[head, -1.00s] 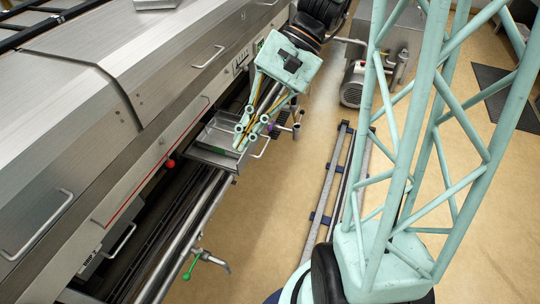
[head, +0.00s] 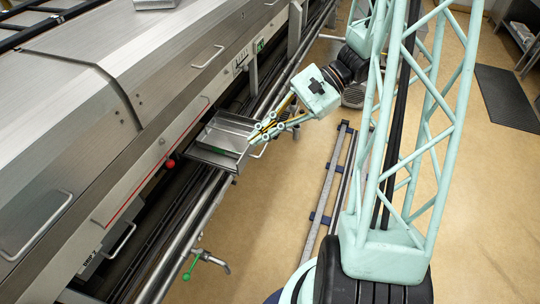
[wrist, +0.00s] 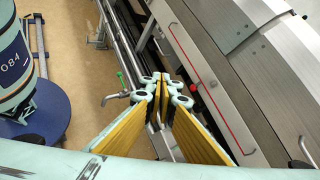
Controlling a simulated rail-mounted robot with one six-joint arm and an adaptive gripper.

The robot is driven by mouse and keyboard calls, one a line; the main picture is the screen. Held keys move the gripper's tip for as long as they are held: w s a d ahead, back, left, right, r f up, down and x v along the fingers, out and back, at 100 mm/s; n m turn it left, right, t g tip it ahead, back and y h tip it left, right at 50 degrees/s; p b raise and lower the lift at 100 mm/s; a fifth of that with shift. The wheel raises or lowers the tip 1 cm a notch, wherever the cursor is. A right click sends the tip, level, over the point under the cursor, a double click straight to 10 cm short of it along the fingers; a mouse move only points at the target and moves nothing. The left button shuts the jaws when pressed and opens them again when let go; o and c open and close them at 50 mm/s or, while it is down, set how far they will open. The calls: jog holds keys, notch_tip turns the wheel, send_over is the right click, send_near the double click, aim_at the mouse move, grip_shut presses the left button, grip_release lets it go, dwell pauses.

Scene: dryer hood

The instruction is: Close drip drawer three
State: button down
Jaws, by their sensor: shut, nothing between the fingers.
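A shallow metal drip drawer (head: 205,155) stands pulled out from under the hood in the head view, its tray open to view. Its number cannot be read. Its bar handle (head: 262,152) is on the right, outer end. My gripper (head: 256,138) is shut and empty, with its fingertips at the outer end of the drawer near the handle. I cannot tell whether they touch it. In the wrist view the shut fingers (wrist: 163,80) fill the middle and hide most of what lies behind them.
The steel hood (head: 100,90) runs along the left, with a red knob (head: 170,163) on its edge. Another labelled drawer front (head: 90,262) is at lower left. A green-handled valve (head: 190,268) sticks out from the pipes.

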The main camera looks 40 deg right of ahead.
aim_at(262, 153)
jog(key=d+f+m+t+h, duration=0.3)
jog(key=d+f+m+t, duration=0.7)
jog(key=d+f, duration=0.9)
notch_tip(262, 153, down, 4)
jog(key=s+m, duration=0.1)
jog(key=m, duration=0.2)
jog(key=shift+d+f+m+t, duration=0.2)
jog(key=shift+m+t, duration=0.1)
jog(key=shift+m, duration=0.1)
jog(key=shift+w+a, duration=0.2)
jog(key=b+x, duration=0.2)
jog(key=x, duration=1.1)
jog(key=shift+w, duration=0.25)
jog(key=shift+w+a+f, duration=0.1)
jog(key=shift+w+a, duration=0.1)
dwell(0.5)
